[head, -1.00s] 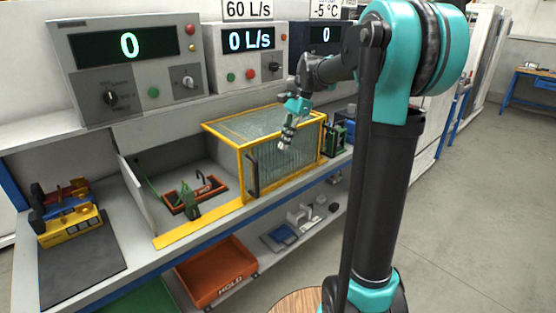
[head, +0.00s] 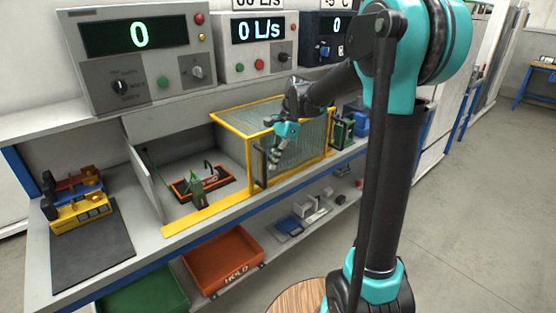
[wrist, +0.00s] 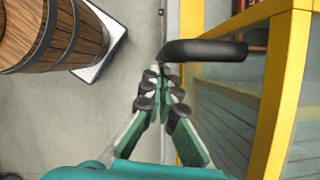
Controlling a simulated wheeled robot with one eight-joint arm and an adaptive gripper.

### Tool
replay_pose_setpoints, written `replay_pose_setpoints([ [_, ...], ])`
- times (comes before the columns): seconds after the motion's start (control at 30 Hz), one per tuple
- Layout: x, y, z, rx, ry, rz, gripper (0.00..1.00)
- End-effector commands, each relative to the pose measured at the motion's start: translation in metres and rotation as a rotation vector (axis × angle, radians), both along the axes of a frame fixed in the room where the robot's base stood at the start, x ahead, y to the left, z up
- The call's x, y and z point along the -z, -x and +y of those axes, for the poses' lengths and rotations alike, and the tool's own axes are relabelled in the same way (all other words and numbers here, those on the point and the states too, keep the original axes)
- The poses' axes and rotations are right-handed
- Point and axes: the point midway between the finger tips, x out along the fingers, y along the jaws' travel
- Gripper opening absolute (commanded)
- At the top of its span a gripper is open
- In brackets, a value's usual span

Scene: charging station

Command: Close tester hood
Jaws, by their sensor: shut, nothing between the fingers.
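The tester hood (head: 228,125) is a yellow-framed box with clear panels. It stands at the right part of the tester bay, leaving the left part uncovered. Its black handle (head: 259,166) is on the front face near the left edge, and the handle also shows in the wrist view (wrist: 205,50). My gripper (head: 273,162) is in front of the hood, just right of the handle in the head view. In the wrist view my fingertips (wrist: 163,72) are shut and empty, close to the handle's bent end. I cannot tell if they touch it.
An orange fixture (head: 183,190) with a green clamp sits in the uncovered bay. An orange bin (head: 222,262) is on the lower shelf. A wooden barrel (wrist: 50,35) stands on the floor.

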Motion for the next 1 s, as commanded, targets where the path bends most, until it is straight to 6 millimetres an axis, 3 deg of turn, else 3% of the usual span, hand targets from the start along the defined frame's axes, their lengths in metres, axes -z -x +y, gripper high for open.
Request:
replay_pose_setpoints([
  [0.37, 0.000, 0.002, 0.002, -0.001, 0.000, 0.000, 0.00],
  [0.57, 0.000, 0.016, 0.022, -0.004, -0.001, -0.001, 0.00],
  [0.77, 0.000, 0.049, 0.066, -0.008, 0.000, -0.001, 0.00],
  [1.0, 0.000, 0.100, 0.135, -0.010, -0.001, 0.000, 0.00],
])
